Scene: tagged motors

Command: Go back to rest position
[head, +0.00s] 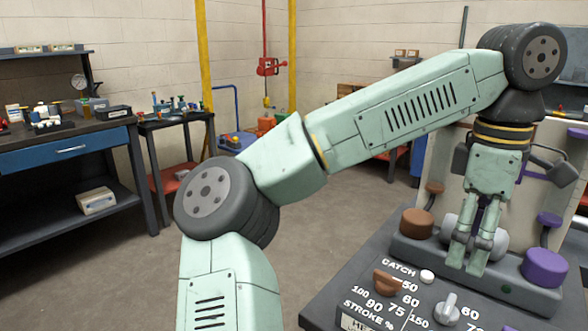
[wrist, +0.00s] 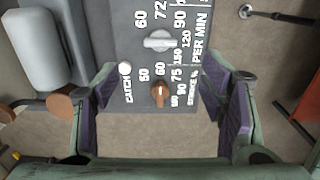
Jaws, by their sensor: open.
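My gripper (head: 467,258) points down at the end of my pale green arm, over a dark grey control panel (head: 350,296). In the wrist view my gripper (wrist: 160,84) is open, with its purple-padded fingers wide apart and nothing held. A brown pointer knob (wrist: 160,92) and a grey pointer knob (wrist: 160,41) appear between and beyond the fingers. A white CATCH button (wrist: 124,68) sits by the left finger. In the head view, the brown knob (head: 388,283), grey knob (head: 447,309) and button (head: 427,277) are in front of my gripper.
A brown round knob (head: 416,223) and a purple one (head: 545,267) flank a grey cylinder (head: 492,240) behind the gripper. A blue-drawered workbench (head: 70,150) and a small dark table (head: 172,122) stand at left. The floor (head: 345,215) between is clear.

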